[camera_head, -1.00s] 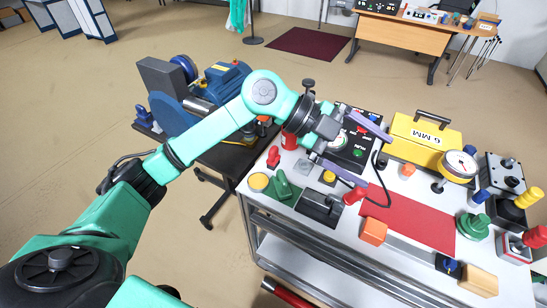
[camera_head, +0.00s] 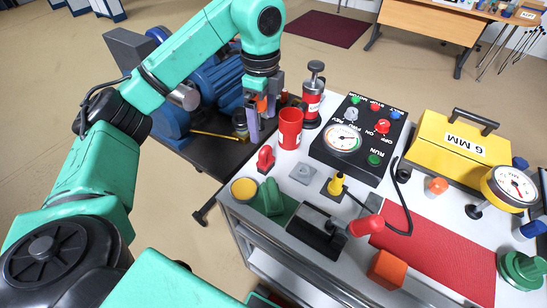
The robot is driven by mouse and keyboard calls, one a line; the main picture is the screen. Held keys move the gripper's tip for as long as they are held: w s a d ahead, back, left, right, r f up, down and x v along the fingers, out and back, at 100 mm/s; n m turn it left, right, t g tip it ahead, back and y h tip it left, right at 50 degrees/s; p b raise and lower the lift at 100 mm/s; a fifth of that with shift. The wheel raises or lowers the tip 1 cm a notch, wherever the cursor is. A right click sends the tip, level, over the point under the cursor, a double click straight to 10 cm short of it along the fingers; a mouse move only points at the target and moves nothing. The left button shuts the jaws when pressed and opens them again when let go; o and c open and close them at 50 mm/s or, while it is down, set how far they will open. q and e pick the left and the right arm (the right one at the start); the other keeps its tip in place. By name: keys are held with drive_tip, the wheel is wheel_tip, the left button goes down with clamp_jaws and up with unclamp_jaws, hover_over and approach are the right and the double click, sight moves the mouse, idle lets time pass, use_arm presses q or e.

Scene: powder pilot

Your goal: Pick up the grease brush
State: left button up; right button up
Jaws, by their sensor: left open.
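A thin yellow stick (camera_head: 214,135), perhaps the handle of the grease brush, lies on the dark table (camera_head: 222,158) at the left. Its right end is near a small jar (camera_head: 240,122); I cannot make out bristles. My left gripper (camera_head: 261,118) points down above the right edge of the dark table, just right of the jar. Its two purple fingers are apart, and I see nothing held between them. My right gripper is not in view.
A blue motor (camera_head: 222,88) stands on the dark table behind the stick. On the white cart, a red cup (camera_head: 290,128) and a red grease gun-like canister (camera_head: 313,100) stand close to my left gripper's right. A black control box (camera_head: 360,140) is farther right.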

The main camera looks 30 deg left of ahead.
use_arm(q)
drive_tip(key=shift+f, duration=0.55)
drive_tip(key=shift+f+b, duration=0.35)
drive_tip(key=b, duration=0.1)
hover_over(265, 161)
drive_tip(key=w, duration=0.2)
drive_tip(key=f, duration=0.4)
drive_tip(key=shift+s+a+f, duration=0.1)
drive_tip(key=shift+a+f, duration=0.1)
drive_tip(key=shift+a, duration=0.15)
wheel_tip(265, 161, down, 9)
drive_tip(key=p, duration=0.3)
drive_tip(key=shift+a+f, duration=0.15)
drive_tip(key=c, duration=1.4)
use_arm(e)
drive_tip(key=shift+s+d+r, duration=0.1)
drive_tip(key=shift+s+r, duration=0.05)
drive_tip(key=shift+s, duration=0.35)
